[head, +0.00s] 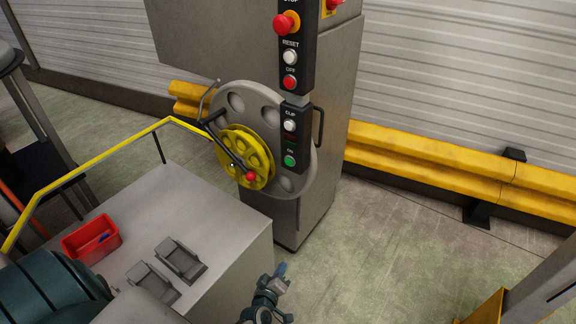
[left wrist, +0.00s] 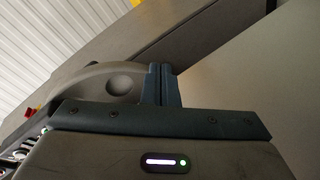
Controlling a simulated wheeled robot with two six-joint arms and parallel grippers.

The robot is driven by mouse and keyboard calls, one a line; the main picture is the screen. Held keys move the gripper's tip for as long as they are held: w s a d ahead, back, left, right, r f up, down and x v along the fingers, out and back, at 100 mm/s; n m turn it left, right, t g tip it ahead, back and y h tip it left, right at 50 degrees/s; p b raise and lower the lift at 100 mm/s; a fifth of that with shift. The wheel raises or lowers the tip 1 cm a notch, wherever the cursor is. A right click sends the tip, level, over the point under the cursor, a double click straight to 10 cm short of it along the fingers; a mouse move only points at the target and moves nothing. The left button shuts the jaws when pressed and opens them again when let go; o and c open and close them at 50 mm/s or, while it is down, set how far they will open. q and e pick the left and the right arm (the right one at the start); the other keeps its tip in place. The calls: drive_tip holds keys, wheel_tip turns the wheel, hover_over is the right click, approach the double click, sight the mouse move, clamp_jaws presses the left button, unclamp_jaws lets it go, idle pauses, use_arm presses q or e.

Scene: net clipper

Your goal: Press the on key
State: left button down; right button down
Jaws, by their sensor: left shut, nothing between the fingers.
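The on key is a green round button (head: 289,160) under the label ON, at the bottom of a black vertical control panel (head: 293,142) on the grey machine. My left gripper (head: 281,269) is low in the head view, below and in front of the panel, clearly apart from the key. Its two fingers are shut together and empty, as the left wrist view (left wrist: 161,84) also shows. Part of the panel's buttons appears at that view's left edge, but I cannot pick out the on key there. My right gripper is not in view.
Above the on key sit a white CLIP button (head: 290,125), a red OFF button (head: 290,82), a white RESET button (head: 290,57) and a red stop knob (head: 286,23). A grey disc with a yellow handwheel (head: 243,158) is left. A red bin (head: 91,239) stands on the grey table (head: 215,215).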

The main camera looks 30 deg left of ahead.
sight(289, 162)
use_arm(q)
drive_tip(key=w+a+r+n+y+b, duration=0.1)
drive_tip(key=a+r+n+y, duration=0.1)
drive_tip(key=r+n, duration=0.4)
drive_tip(key=w+a+r+n+y+b, duration=0.1)
drive_tip(key=r+n+y, duration=0.4)
drive_tip(key=r, duration=0.9)
drive_tip(key=w+a+r+n+t+y, duration=0.1)
drive_tip(key=a+r+n+y, duration=0.2)
drive_tip(key=r+n, duration=0.5)
wheel_tip(289, 162, up, 2)
drive_tip(key=shift+a+r+n+b, duration=0.2)
drive_tip(key=shift+a+n+b, duration=0.1)
drive_tip(key=shift+b, duration=0.1)
drive_tip(key=shift+d, duration=0.1)
drive_tip(key=w+b, duration=0.1)
drive_tip(key=w, duration=0.7)
drive_tip(key=shift+w+d+b, duration=0.3)
drive_tip(key=shift+w+d, duration=0.05)
drive_tip(key=shift+w, duration=0.05)
